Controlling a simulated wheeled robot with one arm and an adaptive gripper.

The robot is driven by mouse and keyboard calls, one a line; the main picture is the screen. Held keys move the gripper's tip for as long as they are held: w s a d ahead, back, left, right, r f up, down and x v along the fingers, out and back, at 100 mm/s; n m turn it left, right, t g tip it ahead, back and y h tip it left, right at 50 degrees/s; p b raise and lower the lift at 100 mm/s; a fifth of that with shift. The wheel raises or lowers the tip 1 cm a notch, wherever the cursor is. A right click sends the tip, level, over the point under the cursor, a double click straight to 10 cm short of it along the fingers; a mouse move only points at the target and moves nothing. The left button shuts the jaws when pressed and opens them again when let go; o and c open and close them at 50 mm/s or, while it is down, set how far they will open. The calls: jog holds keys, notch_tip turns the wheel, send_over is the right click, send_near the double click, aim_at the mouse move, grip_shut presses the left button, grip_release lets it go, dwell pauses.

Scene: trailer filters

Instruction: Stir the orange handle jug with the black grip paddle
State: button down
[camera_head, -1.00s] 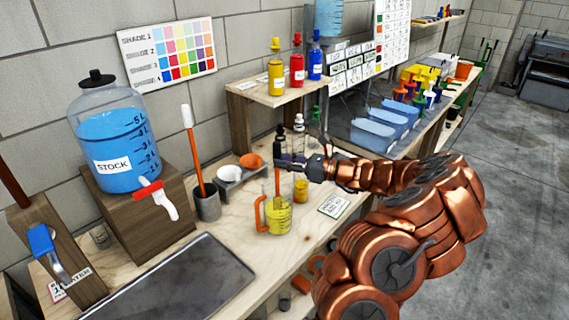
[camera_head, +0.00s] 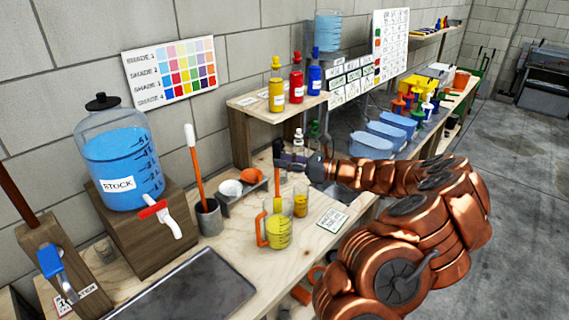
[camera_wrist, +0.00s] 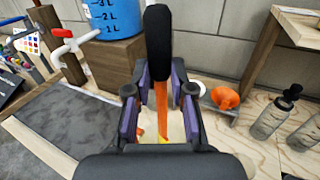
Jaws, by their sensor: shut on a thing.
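The orange handle jug (camera_head: 280,233) stands upright on the wooden bench, with yellow liquid in it. Its orange handle is on its left side. My gripper (camera_head: 289,161) is above the jug and shut on the black grip paddle, whose orange shaft (camera_head: 277,187) runs down to the jug's mouth. The lower end is hard to make out. In the wrist view, the paddle's black grip (camera_wrist: 157,45) rises above my gripper (camera_wrist: 160,108), and the orange shaft passes between its purple-padded fingers toward yellow below.
A glass (camera_head: 300,203) with yellow-orange content stands close to the jug's right. A grey cup (camera_head: 209,218) holds a white-grip paddle at left. A stock dispenser (camera_head: 120,155), a dark tray (camera_head: 190,290) and a card (camera_head: 332,219) are nearby. Bottles stand behind the gripper.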

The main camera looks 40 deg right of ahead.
notch_tip(320, 180, up, 6)
jog(key=p, duration=0.2)
dwell(0.7)
jog(key=shift+r, duration=0.15)
dwell(0.6)
jog(key=shift+r, duration=2.4)
